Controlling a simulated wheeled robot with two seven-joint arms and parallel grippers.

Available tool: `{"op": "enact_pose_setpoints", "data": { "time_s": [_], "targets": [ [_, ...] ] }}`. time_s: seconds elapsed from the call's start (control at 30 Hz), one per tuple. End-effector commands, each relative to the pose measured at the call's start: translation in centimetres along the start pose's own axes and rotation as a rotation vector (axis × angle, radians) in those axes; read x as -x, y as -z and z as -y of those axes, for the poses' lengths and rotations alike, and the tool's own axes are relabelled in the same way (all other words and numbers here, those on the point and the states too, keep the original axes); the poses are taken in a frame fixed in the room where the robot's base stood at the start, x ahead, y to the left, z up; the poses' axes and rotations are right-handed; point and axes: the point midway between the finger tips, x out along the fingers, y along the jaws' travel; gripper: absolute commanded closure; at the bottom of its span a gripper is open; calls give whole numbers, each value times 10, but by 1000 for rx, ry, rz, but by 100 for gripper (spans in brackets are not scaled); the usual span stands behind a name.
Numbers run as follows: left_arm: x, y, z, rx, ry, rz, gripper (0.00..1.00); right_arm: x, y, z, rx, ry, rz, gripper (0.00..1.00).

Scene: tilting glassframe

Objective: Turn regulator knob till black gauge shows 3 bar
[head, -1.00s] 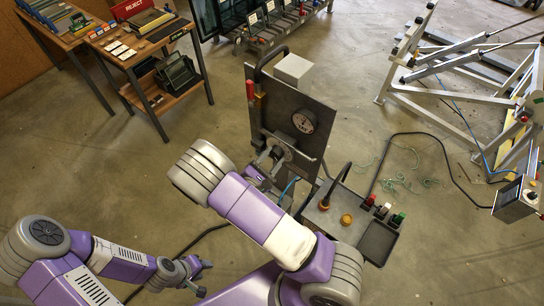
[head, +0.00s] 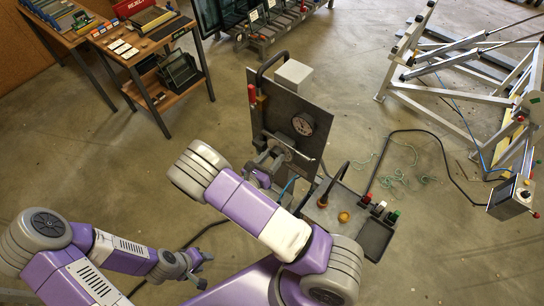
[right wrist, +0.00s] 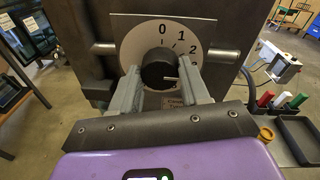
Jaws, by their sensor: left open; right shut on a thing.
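The black regulator knob (right wrist: 159,70) sits on a pale round dial plate (right wrist: 131,49) marked 0, 1, 2 and on. A white line on the knob points right, roughly level. My right gripper (right wrist: 160,84) has a finger on each side of the knob and is shut on it. In the head view my right gripper (head: 266,168) is at the panel (head: 322,118), below the round dark-rimmed gauge (head: 303,124). The gauge's needle is too small to read. My left gripper (head: 203,274) is open and empty, low on the left, well away from the panel.
A tray (head: 376,238) and red, white and green caps (head: 380,208) are right of the panel. A black cable (head: 440,143) crosses the floor towards a metal frame (head: 450,100). A workbench (head: 160,50) stands at the upper left.

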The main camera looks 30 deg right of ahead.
Motion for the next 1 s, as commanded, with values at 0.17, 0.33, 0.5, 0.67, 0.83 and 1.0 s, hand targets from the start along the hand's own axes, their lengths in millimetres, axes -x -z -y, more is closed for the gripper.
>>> {"op": "enact_pose_setpoints", "data": {
  "time_s": [0.17, 0.33, 0.5, 0.67, 0.83, 1.0],
  "targets": [
    [2, 0, -1, 0, 0, 0, 57, 0, 0, 0, 32, 1, -3, 85],
    [2, 0, -1, 0, 0, 0, 57, 0, 0, 0, 40, 1, -3, 85],
    [2, 0, -1, 0, 0, 0, 57, 0, 1, 0, 40, 1, -3, 85],
    [2, 0, -1, 0, 0, 0, 57, 0, 1, 0, 39, 1, -3, 45],
    [2, 0, -1, 0, 0, 0, 57, 0, 0, 0, 38, 2, -3, 29],
    [2, 0, -1, 0, 0, 0, 57, 0, 0, 0, 38, 2, -3, 29]
  ]
}}
